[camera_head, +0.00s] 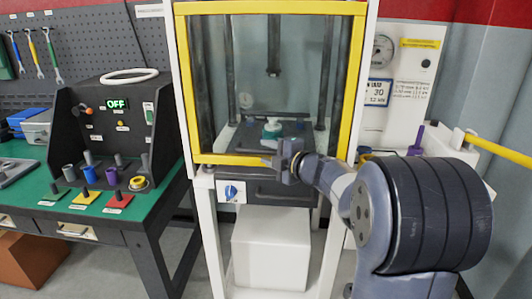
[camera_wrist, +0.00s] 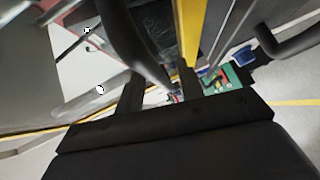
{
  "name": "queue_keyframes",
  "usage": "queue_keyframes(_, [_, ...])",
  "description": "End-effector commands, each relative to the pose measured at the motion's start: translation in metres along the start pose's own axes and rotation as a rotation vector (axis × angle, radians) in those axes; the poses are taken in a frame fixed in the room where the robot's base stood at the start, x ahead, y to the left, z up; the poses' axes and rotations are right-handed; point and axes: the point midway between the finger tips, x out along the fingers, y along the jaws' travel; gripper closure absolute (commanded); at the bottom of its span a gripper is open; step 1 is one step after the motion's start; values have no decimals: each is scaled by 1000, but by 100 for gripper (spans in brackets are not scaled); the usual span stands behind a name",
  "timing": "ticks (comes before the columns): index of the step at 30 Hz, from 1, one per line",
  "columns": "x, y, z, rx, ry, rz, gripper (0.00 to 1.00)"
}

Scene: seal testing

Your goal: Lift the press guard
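The press guard (camera_head: 348,80) is a clear panel in a yellow frame on the front of the white press cabinet. It is down, with its lower yellow bar (camera_head: 225,159) across the bottom of the opening. My gripper (camera_head: 280,160) is at this lower bar, right of its middle. In the wrist view, my gripper's two dark fingers (camera_wrist: 162,88) stand apart. A dark curved bar (camera_wrist: 138,45), seemingly the guard's handle, reaches toward the gap between them. The yellow frame (camera_wrist: 188,30) runs just beyond. Contact with the handle cannot be made out.
Behind the guard, a teal-topped part (camera_head: 272,129) sits under the press rod (camera_head: 273,60). A control box with a lit OFF display (camera_head: 117,104) stands on the green bench (camera_head: 62,205) at left. A gauge panel (camera_head: 400,75) is at right.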

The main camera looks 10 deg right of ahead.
Motion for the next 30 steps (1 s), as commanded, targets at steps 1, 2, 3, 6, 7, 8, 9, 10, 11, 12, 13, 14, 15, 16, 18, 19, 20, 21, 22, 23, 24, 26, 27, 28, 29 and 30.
queue_keyframes(1, [6, 0, 0, 0, 1, 0, 64])
queue_keyframes(2, [8, 0, 0, 0, 0, 0, 64])
queue_keyframes(3, [10, 0, 0, 0, 0, 0, 64])
queue_keyframes(6, [14, 0, 0, 1, 0, 0, 64])
queue_keyframes(7, [14, 0, 0, 1, 0, 1, 64])
queue_keyframes(8, [14, 0, 0, 1, -1, 1, 64])
queue_keyframes(9, [14, 0, 0, 1, -1, 1, 64])
queue_keyframes(10, [14, 0, 0, 1, -1, 1, 64])
queue_keyframes(11, [14, 0, 0, 1, -1, 1, 64])
queue_keyframes(12, [14, 0, 0, 1, -1, 1, 64])
queue_keyframes(13, [14, 0, 0, 1, -1, 1, 64])
queue_keyframes(14, [14, 0, 0, 1, -1, 1, 66])
queue_keyframes(15, [14, 0, 0, 1, -1, 1, 69])
queue_keyframes(16, [14, 0, 0, 1, -1, 1, 71])
queue_keyframes(18, [14, 0, 0, 1, -1, 1, 77])
queue_keyframes(19, [14, 0, 0, 1, -1, 1, 80])
queue_keyframes(20, [14, 0, 0, 1, -1, 1, 82])
queue_keyframes(21, [14, 0, 0, 1, -1, 1, 85])
queue_keyframes(22, [14, 0, 0, 1, -1, 1, 88])
queue_keyframes(23, [14, 0, 0, 1, -1, 1, 90])
queue_keyframes(24, [14, 0, 0, 1, -1, 1, 93])
queue_keyframes(26, [14, 0, 0, 1, -1, 1, 98])
queue_keyframes(27, [14, 0, 0, 1, -1, 0, 100])
queue_keyframes(28, [14, 0, 0, 1, -1, 0, 100])
queue_keyframes(29, [14, 0, 0, 1, -1, 0, 100])
queue_keyframes(30, [14, 0, 0, 1, -1, 0, 100])
